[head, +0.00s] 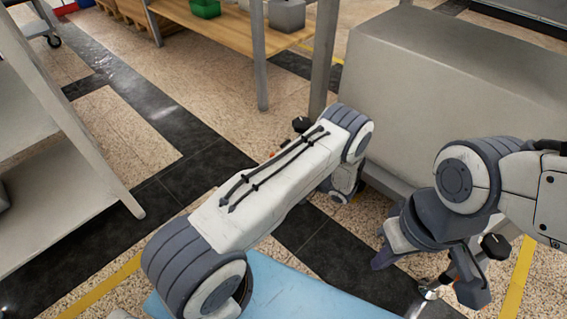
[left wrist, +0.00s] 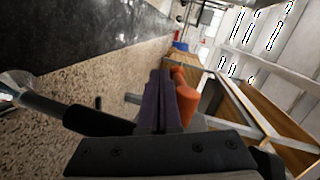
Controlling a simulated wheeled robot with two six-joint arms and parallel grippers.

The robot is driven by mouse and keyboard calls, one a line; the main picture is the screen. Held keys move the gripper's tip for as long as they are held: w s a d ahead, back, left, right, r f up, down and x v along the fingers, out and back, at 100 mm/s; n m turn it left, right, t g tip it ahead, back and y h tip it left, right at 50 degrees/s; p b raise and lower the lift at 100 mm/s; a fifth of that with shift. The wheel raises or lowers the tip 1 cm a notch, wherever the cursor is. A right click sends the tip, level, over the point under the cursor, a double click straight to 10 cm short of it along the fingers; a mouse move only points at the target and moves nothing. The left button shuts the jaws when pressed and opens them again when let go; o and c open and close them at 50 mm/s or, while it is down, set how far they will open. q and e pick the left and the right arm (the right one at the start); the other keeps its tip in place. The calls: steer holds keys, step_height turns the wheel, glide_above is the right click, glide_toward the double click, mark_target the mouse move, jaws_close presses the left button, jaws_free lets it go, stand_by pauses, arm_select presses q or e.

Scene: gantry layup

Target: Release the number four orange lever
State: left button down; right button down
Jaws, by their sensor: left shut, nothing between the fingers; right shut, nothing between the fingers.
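An orange piece (left wrist: 186,98) shows in the left wrist view, just right of and partly behind my left gripper. It may be an orange lever, but no number shows and I cannot tell whether it touches the fingers. My left gripper (left wrist: 161,100) is shut and empty, its dark fingers together. In the head view my left forearm hides that gripper. My right gripper (head: 467,288) is shut and empty at the lower right of the head view, above the floor. No orange lever can be made out in the head view.
A large grey box-shaped unit (head: 450,85) stands at the right. A wooden-topped table (head: 235,32) with a green bin (head: 205,8) and a grey bin (head: 287,15) is at the back. A grey shelf rack (head: 60,195) stands at the left. Open floor lies between them.

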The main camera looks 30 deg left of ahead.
arm_select(q)
steer(key=shift+d, duration=0.1)
steer(key=s+d+f, duration=0.1)
steer(key=d+f, duration=0.3)
steer(key=d, duration=0.6)
steer(key=shift+s+d+f, duration=0.15)
steer(key=shift+s+d, duration=0.15)
stand_by(0.4)
